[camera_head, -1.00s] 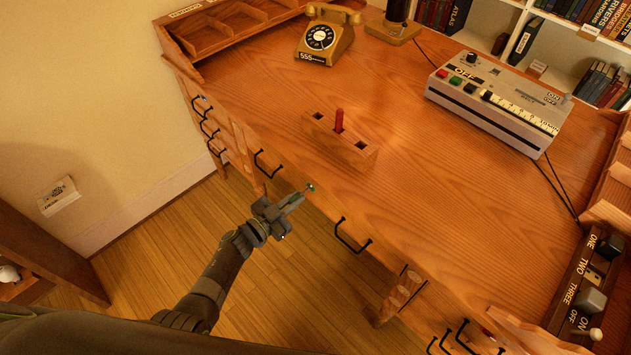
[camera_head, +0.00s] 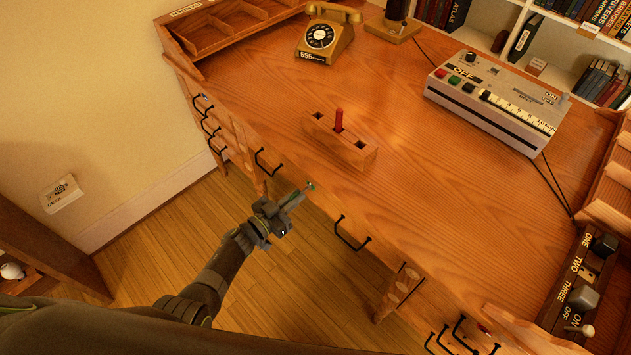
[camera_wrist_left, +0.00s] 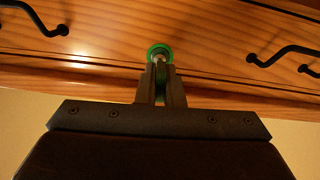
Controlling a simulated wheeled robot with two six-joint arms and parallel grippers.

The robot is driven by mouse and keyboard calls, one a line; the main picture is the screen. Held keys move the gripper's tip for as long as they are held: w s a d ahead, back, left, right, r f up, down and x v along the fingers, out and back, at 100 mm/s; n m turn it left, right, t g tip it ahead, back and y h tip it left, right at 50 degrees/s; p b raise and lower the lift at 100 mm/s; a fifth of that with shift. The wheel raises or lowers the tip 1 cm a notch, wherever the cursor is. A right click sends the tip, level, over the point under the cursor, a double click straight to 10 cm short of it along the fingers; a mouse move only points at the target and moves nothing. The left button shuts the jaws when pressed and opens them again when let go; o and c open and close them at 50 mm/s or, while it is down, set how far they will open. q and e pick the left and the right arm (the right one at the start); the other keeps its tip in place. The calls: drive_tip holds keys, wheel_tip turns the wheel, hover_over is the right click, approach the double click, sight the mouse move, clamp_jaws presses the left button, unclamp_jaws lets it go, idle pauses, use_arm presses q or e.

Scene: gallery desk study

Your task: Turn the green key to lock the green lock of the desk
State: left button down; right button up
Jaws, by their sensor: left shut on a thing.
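The green lock (camera_head: 310,186) sits on the desk's front edge, between two black drawer handles. In the left wrist view it shows as a green ring (camera_wrist_left: 153,49) just ahead of the fingertips. My left gripper (camera_head: 293,200) is shut on the green key (camera_head: 297,195), which is mostly hidden between the fingers. The key's tip points into the lock and appears to be in it; how deep I cannot tell. In the left wrist view the gripper (camera_wrist_left: 160,85) is lined up with the ring. My right gripper is not in view.
A wooden block (camera_head: 354,152) with a red key (camera_head: 339,119) in it stands on the desk (camera_head: 420,210). Black handles (camera_head: 352,236) (camera_head: 267,163) stick out on both sides of the lock. A telephone (camera_head: 327,38) and a control box (camera_head: 495,102) stand further back.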

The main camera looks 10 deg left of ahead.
use_arm(q)
drive_tip(key=shift+w+r, duration=0.1)
drive_tip(key=shift+r, duration=0.1)
drive_tip(key=shift+n+p, duration=0.3)
drive_tip(key=shift+n, duration=0.1)
drive_tip(key=c, duration=1)
unclamp_jaws()
drive_tip(key=shift+f, duration=0.2)
drive_tip(key=shift+m+b, duration=0.3)
drive_tip(key=shift+m, duration=0.8)
drive_tip(key=shift+s+a, duration=0.1)
drive_tip(key=shift+s, duration=0.1)
